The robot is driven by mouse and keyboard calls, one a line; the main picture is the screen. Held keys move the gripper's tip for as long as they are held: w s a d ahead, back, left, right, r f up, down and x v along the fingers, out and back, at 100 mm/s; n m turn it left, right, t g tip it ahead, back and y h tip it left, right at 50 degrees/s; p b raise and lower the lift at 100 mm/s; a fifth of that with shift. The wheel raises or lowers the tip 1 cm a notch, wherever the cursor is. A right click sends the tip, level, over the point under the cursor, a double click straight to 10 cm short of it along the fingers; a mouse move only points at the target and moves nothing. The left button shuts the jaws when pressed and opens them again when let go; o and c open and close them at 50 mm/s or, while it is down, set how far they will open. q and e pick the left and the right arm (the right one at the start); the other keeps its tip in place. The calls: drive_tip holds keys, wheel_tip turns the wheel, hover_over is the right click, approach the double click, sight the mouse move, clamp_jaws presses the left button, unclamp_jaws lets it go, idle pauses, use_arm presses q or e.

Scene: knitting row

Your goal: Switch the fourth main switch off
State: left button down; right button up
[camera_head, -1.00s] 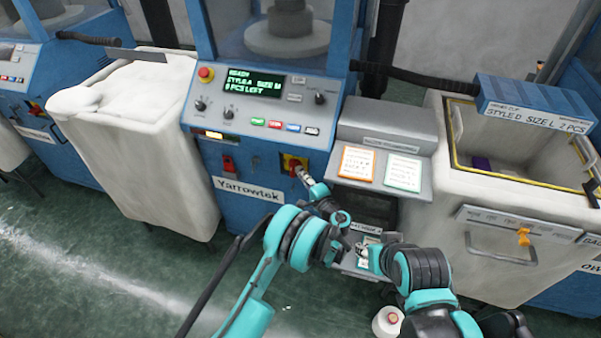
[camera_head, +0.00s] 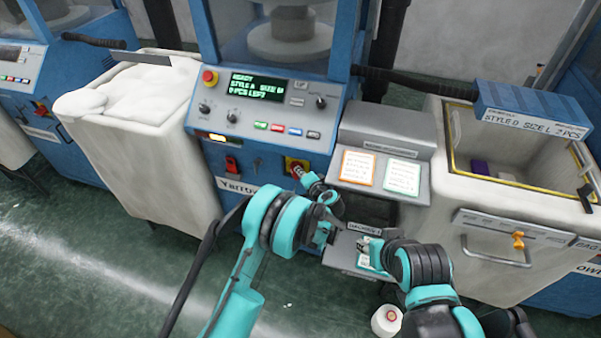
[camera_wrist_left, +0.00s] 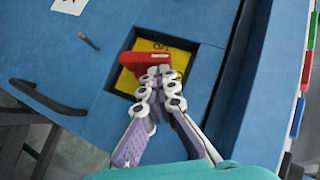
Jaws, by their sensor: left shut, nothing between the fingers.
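A main switch with a red handle on a yellow plate (camera_head: 291,162) is low on the front of the blue Yarrowtek machine. In the left wrist view the red handle (camera_wrist_left: 146,63) lies across the yellow plate (camera_wrist_left: 180,58), which has dark lettering partly covered. My left gripper (camera_head: 302,173) is at this switch. Its fingers (camera_wrist_left: 161,76) are shut with nothing between them, and the tips are against or just in front of the handle; I cannot tell which. My right gripper (camera_head: 364,246) is lower right, by a small tray, its fingers too small to read.
The machine's panel has a lit display (camera_head: 257,88), a red emergency button (camera_head: 210,77) and coloured keys. A red rocker (camera_head: 232,164) is left of the switch. A white bin (camera_head: 150,150) stands left, an open bin (camera_head: 520,225) right. A shelf (camera_head: 378,195) holds two cards.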

use_arm(q)
drive_tip(key=shift+s, duration=0.1)
drive_tip(key=s+d, duration=0.2)
drive_tip(key=s, duration=0.4)
drive_tip(key=s+d+r, duration=0.1)
drive_tip(key=s+d, duration=0.2)
drive_tip(key=s, duration=0.4)
drive_tip(key=shift+s+d, duration=0.25)
drive_tip(key=shift+d, duration=0.1)
